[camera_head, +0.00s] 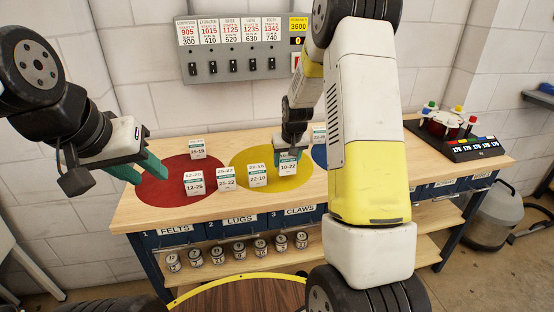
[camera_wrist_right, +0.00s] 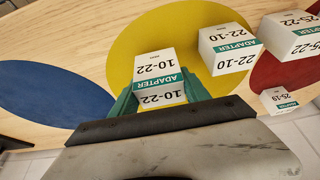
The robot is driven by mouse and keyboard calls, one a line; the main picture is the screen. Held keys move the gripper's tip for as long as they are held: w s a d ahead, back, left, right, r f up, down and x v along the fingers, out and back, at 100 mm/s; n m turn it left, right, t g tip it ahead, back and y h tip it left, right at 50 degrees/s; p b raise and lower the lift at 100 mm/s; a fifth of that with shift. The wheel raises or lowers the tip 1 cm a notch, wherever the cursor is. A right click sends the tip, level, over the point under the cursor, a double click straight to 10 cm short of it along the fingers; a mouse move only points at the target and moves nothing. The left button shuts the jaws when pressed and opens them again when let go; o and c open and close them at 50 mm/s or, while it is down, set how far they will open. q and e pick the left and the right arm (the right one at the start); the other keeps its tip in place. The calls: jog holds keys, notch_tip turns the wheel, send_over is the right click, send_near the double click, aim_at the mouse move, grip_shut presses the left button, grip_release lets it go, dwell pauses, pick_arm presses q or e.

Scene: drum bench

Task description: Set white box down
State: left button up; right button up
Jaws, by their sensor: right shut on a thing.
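The white box labelled 10-22 (camera_head: 288,168) is over the right part of the yellow circle (camera_head: 243,163), upright. My right gripper (camera_head: 291,152) comes down from above and is shut on it; its green fingers grip the box's sides in the right wrist view (camera_wrist_right: 160,100). I cannot tell whether the box's underside touches the table. A similar white box, 22-10 (camera_head: 257,177), stands just left of it, apart, and also shows in the right wrist view (camera_wrist_right: 229,48). My left gripper (camera_head: 150,170) is open and empty over the left edge of the red circle.
Other white boxes, 12-25 (camera_head: 194,184), 25-22 (camera_head: 225,179) and one further back (camera_head: 197,149), stand on or near the red circle (camera_head: 160,188). A box (camera_head: 319,135) stands by the blue circle (camera_wrist_right: 50,72). A turntable device (camera_head: 455,135) occupies the bench's right end.

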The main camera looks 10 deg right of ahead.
aim_at(286, 167)
jog(key=shift+s+f, duration=0.1)
jog(key=shift+f, duration=1.3)
jog(key=shift+f, duration=0.15)
jog(key=o, duration=1.5)
jog(key=shift+c, duration=0.2)
